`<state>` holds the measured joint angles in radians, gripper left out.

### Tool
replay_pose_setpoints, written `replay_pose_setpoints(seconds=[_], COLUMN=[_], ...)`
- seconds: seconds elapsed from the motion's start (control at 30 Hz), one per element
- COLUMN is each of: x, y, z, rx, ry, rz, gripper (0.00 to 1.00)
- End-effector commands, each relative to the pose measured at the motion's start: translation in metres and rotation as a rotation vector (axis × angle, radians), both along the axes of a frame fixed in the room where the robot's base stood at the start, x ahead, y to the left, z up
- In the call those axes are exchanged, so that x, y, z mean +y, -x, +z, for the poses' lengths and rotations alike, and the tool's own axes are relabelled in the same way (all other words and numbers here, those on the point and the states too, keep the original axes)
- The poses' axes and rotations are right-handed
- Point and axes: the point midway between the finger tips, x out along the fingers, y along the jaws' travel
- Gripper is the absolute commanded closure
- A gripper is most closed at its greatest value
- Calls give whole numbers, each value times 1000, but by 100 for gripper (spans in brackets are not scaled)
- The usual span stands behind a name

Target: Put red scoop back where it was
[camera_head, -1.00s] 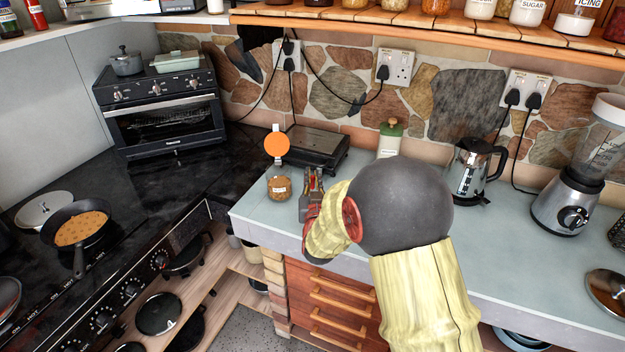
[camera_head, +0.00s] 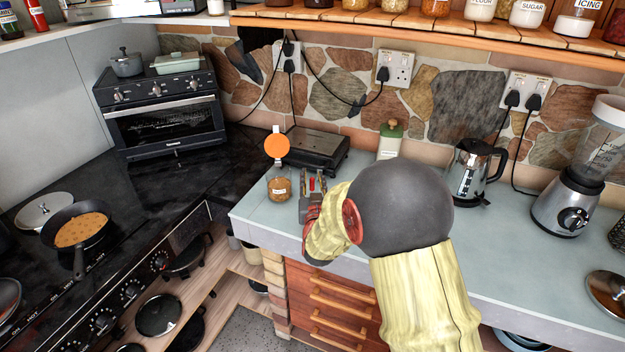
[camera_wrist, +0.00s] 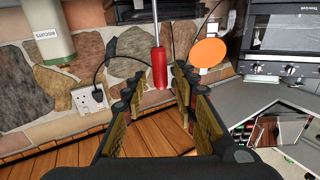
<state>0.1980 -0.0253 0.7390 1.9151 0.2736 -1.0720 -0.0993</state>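The red scoop's red handle (camera_wrist: 158,68) shows in the wrist view between and just beyond my fingertips, with a silver shaft running off the top edge. The scoop's far end is out of frame. In the head view a small red piece of the handle (camera_head: 312,185) shows between my fingers. My gripper (camera_head: 312,178) is open over the front left of the grey-blue worktop; in the wrist view its two fingers (camera_wrist: 155,105) stand apart with a visible gap around the handle. I cannot tell what the scoop rests on.
A glass jar of brown contents (camera_head: 279,190) stands close left of my gripper, an orange disc (camera_head: 277,146) above it. A black grill (camera_head: 318,147), a biscuit canister (camera_head: 390,140) and a kettle (camera_head: 475,172) stand behind and right. The worktop (camera_head: 410,165) is clear between canister and kettle.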

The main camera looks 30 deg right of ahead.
Motion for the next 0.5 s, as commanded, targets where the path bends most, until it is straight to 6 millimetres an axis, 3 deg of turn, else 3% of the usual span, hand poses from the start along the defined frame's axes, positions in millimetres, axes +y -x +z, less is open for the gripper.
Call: replay_pose_setpoints(seconds=[0.5], x=[42], y=[88], z=[2], rx=[1], ry=[0], rz=[1], gripper=[71])
